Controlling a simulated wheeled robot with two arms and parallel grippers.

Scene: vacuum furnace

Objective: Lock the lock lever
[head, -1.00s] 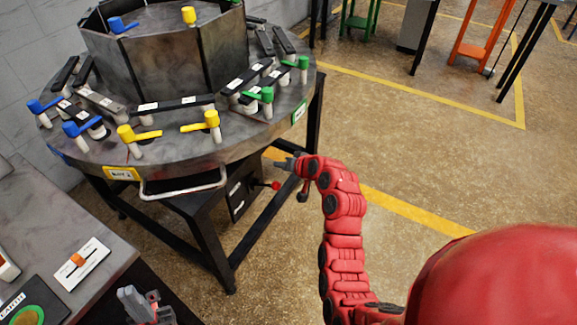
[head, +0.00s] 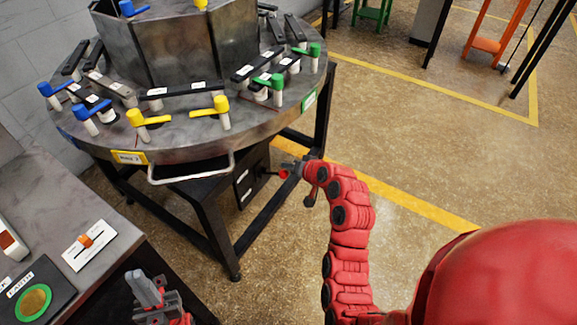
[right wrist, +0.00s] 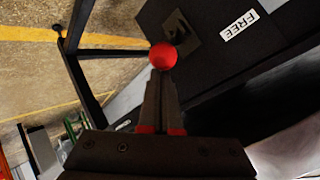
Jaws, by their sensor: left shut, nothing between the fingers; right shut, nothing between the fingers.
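The lock lever ends in a red ball knob (head: 283,174) and sticks out from a dark box (head: 250,182) under the round table. In the right wrist view the knob (right wrist: 163,56) is right at my right fingertips, and a white label on the box reads FREE (right wrist: 240,25). My right gripper (head: 287,167) is shut with nothing between its fingers (right wrist: 161,82). Whether the tips touch the knob I cannot tell. The lever's shaft is mostly hidden behind the knob and fingers. My left gripper (head: 148,290) is shut and empty, low beside the side bench.
The round metal table (head: 200,140) has a white handle bar (head: 192,178) at its front rim and several blue, yellow and green levers on top. Its black legs (head: 225,250) stand close to the box. A side bench (head: 60,205) is at left.

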